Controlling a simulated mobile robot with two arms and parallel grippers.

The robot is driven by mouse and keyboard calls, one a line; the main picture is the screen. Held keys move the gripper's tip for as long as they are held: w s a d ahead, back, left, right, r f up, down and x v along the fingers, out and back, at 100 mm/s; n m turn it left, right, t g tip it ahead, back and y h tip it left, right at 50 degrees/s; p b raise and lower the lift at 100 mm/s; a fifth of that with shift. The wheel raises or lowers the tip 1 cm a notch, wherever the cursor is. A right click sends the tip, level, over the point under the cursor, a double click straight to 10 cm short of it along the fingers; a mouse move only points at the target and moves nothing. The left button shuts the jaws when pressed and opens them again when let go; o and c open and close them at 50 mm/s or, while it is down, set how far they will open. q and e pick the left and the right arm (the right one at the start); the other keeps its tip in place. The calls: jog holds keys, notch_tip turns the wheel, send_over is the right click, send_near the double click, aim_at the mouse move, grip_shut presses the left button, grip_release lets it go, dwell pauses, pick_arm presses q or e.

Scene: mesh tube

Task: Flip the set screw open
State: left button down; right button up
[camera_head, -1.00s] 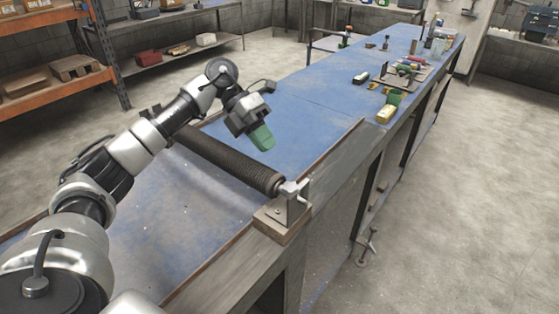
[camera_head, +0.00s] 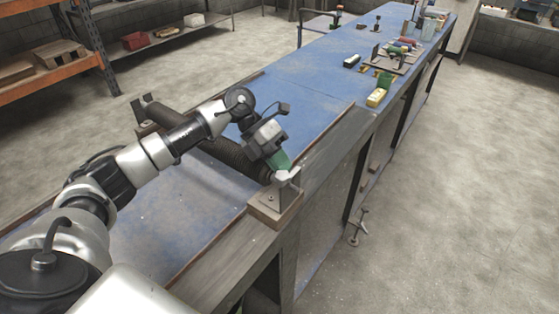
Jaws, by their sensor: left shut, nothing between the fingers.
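A dark mesh tube (camera_head: 222,152) lies across the blue bench, held between two end brackets. The near bracket (camera_head: 277,198) is grey metal on a wooden block at the bench's front edge. A pale grey piece, perhaps the set screw (camera_head: 288,174), shows at the bracket's top; its exact position is hard to tell. My left gripper (camera_head: 281,162), with green fingertips, is shut and empty. It is right at the top of the near bracket, and I cannot tell whether it touches. It hides the tube's near end. My right gripper is not in view.
The far bracket (camera_head: 145,112) stands at the tube's other end. The blue bench (camera_head: 310,85) is mostly clear behind the arm. A clamp (camera_head: 358,228) hangs at the bench's side.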

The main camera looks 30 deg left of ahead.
pick_arm(q)
jog(key=shift+w+d+f+m+g+b, duration=0.2)
jog(key=shift+m+g+b, duration=0.25)
jog(key=shift+b, duration=0.2)
jog(key=shift+d+r+m, duration=0.1)
jog(key=shift+r+m, duration=0.05)
jog(key=shift+m, duration=0.1)
jog(key=shift+s, duration=0.1)
jog(key=shift+s+a+r, duration=0.1)
jog(key=shift+s+a, duration=0.3)
jog(key=shift+a, duration=0.35)
jog(key=shift+w, duration=0.1)
